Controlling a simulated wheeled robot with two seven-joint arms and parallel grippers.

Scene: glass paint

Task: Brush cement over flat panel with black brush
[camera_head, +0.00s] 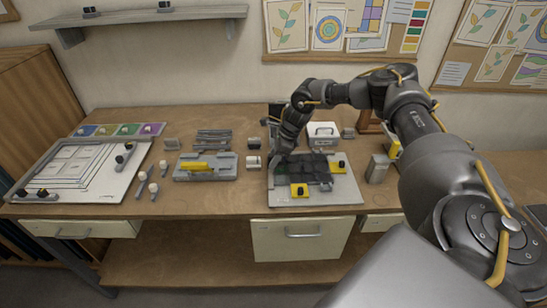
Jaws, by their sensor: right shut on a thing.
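The flat panel (312,170) is a dark, tiled-looking piece lying on a light grey board (335,193) on the workbench. Yellow clamps with black knobs stand on the board, one at the front left (299,191) and one at the right (338,163). My right gripper (281,158) points down at the panel's back left corner. It is shut on the black brush, which is mostly hidden by the dark fingers. Whether the bristles touch the panel is too small to tell. My left gripper is out of view.
A grey tray (220,176) with a yellow tool lies left of the board. A large white drawing board (75,170) and colour trays (120,129) are further left. A white box (323,132) stands behind the panel. Bare bench shows along the front edge.

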